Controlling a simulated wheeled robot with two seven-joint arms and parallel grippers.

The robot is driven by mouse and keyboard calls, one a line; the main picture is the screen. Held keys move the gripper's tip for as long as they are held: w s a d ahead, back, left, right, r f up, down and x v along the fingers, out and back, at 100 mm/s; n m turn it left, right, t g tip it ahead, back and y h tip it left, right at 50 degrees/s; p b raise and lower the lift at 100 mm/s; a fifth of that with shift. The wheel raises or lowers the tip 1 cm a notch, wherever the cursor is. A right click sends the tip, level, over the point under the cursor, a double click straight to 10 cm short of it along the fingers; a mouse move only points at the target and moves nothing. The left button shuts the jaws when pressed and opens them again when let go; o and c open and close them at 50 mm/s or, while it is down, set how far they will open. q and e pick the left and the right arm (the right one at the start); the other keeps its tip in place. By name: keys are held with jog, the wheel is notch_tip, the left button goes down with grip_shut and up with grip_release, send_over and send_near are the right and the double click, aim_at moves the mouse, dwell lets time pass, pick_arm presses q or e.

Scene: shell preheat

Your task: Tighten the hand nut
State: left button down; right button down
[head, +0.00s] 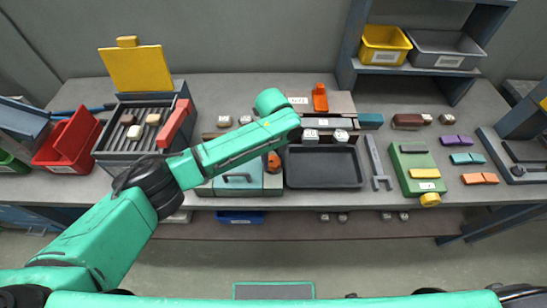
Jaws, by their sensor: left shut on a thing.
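A small orange part (274,159), which looks like the hand nut, shows just below the wrist, at the gripper. The gripper is shut on it, but the fingers and the nut's seat are mostly hidden. My right gripper is not in view.
A black tray (322,182) lies right of the teal box, with a grey wrench (381,183) beside it. An orange upright part (320,97) stands behind. A green fixture with a yellow knob (430,199) is further right. A ribbed box with an open yellow lid (142,68) stands left.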

aim_at(273, 161)
pick_arm(q)
jog(key=shift+r+m, duration=0.1)
jog(key=shift+m, duration=1.2)
jog(key=shift+w, duration=0.1)
jog(key=shift+c, duration=1.2)
grip_release()
notch_tip(273, 161, up, 15)
jog(key=b, duration=0.2)
jog(key=shift+f, duration=0.2)
